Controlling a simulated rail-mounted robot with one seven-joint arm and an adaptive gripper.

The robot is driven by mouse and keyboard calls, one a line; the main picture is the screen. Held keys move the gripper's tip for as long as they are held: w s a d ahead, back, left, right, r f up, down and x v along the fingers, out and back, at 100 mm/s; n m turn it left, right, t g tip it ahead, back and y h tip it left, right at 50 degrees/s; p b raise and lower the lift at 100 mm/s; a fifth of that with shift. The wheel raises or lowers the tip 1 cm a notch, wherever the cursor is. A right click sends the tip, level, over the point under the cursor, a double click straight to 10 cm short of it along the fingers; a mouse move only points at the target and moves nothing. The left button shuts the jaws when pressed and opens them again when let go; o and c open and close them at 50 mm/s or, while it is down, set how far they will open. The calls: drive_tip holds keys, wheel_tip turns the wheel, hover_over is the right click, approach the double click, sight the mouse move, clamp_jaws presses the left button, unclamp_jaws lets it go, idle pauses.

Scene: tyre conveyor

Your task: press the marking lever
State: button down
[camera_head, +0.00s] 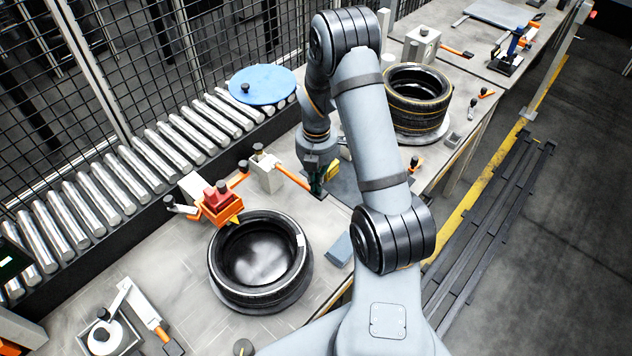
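Several orange levers are in view, and I cannot tell for certain which is the marking lever. One orange lever (292,176) reaches right from a small grey box (266,172) with a black knob on top. Left of it, an orange device with a red block (217,198) stands at the back edge of a tyre (260,262) lying flat on the table. My gripper (318,187) points down near the right end of the orange lever. It is small and dark here, so neither its opening nor any contact with the lever can be made out.
A roller conveyor (150,152) runs along the mesh fence, with a blue disc (262,85) at its far end. A second tyre (416,98) stands right of my arm. A blue-grey block (340,249) lies right of the near tyre. My arm hides part of the table.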

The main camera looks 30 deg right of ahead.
drive_tip(key=shift+s+d+f+b, duration=0.1)
drive_tip(key=shift+s+f+b, duration=0.05)
drive_tip(key=shift+f+b, duration=0.45)
drive_tip(key=shift+s+f+b, duration=0.15)
drive_tip(key=shift+f+b, duration=0.35)
drive_tip(key=shift+f, duration=0.1)
wheel_tip(320, 180, down, 4)
drive_tip(key=b, duration=0.4)
drive_tip(key=shift+f+b, duration=0.7)
drive_tip(key=shift+f, duration=0.05)
drive_tip(key=shift+s, duration=0.1)
drive_tip(key=shift+s+f, duration=0.1)
drive_tip(key=s+d+r+p, duration=0.1)
drive_tip(key=s+r, duration=0.4)
drive_tip(key=r, duration=0.8)
drive_tip(key=shift+s+d+p, duration=0.15)
drive_tip(key=shift+d+p, duration=0.25)
drive_tip(key=shift+d, duration=0.1)
drive_tip(key=shift+r, duration=0.1)
